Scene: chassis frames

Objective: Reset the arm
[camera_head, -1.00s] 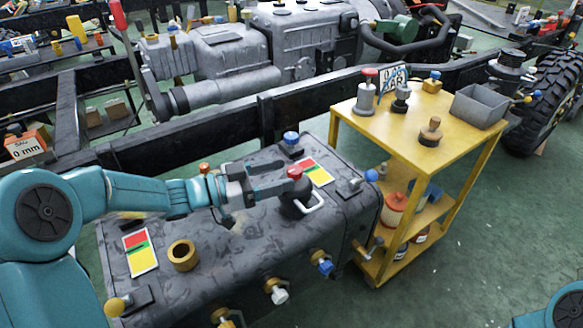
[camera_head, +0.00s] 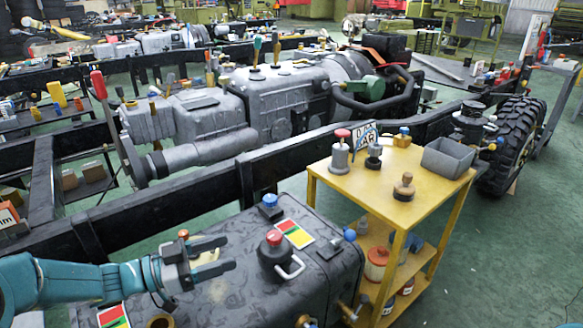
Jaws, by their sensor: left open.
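My left gripper (camera_head: 224,256) comes in from the left above the dark grey tank (camera_head: 235,297). Its two fingers are apart, with nothing held between them. The fingertips point right, toward a black cap with a red knob (camera_head: 274,250) and a pale handle on the tank top, with a clear gap between. My left arm is teal and lies low at the left edge. My right gripper is not in view.
A yellow cart (camera_head: 420,176) stands right of the tank, carrying a grey bin (camera_head: 448,158) and several small fittings. The black chassis rail (camera_head: 160,207) runs behind the tank. Open green floor (camera_head: 500,260) lies at the right.

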